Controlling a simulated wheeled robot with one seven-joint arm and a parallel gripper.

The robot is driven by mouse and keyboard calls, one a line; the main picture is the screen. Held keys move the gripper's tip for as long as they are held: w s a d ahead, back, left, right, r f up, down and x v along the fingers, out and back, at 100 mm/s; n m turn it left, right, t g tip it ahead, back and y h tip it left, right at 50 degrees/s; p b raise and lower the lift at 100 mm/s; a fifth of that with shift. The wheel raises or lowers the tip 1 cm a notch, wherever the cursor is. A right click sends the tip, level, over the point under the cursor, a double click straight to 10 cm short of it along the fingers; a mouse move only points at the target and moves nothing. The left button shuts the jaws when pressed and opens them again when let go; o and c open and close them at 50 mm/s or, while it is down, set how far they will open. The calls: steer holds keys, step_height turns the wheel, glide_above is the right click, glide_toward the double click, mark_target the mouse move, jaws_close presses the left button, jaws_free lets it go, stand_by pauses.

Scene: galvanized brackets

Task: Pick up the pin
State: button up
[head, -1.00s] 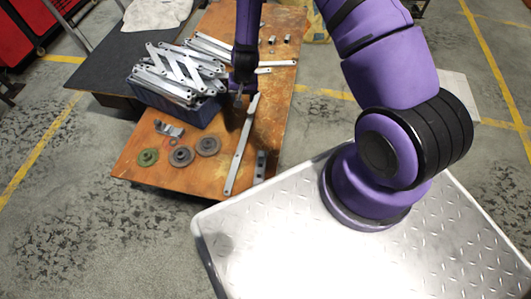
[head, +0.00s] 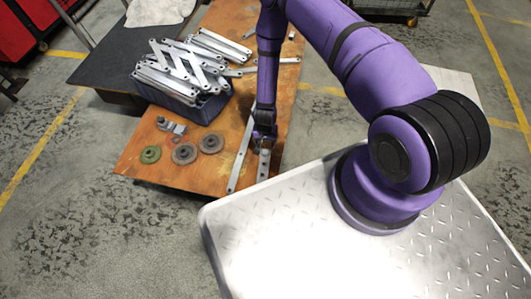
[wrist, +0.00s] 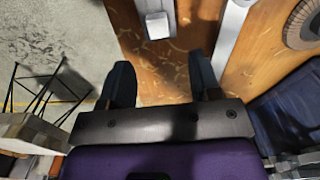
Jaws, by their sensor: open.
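My gripper (head: 264,143) is low over the right front of the wooden table, above a short grey metal piece (head: 263,168) with dark spots. In the wrist view my gripper (wrist: 160,78) has its two dark fingers wide apart, with nothing between them. The short metal piece also shows in the wrist view (wrist: 153,6), beyond the fingertips, with a small pale part (wrist: 157,26) at its near end. I cannot tell for sure whether that part is the pin. No other thing stands out clearly as the pin.
A long flat bar (head: 238,160) lies just left of my gripper. Several round gears (head: 184,153) and a small bracket (head: 171,126) lie further left on the wooden table (head: 135,170). A blue bin (head: 200,110) heaped with galvanized bars stands behind them.

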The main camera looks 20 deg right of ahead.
mark_target(265, 150)
steer(key=shift+f, duration=3.2)
steer(key=c, duration=1.1)
steer(key=shift+o, duration=0.2)
steer(key=shift+r, duration=0.1)
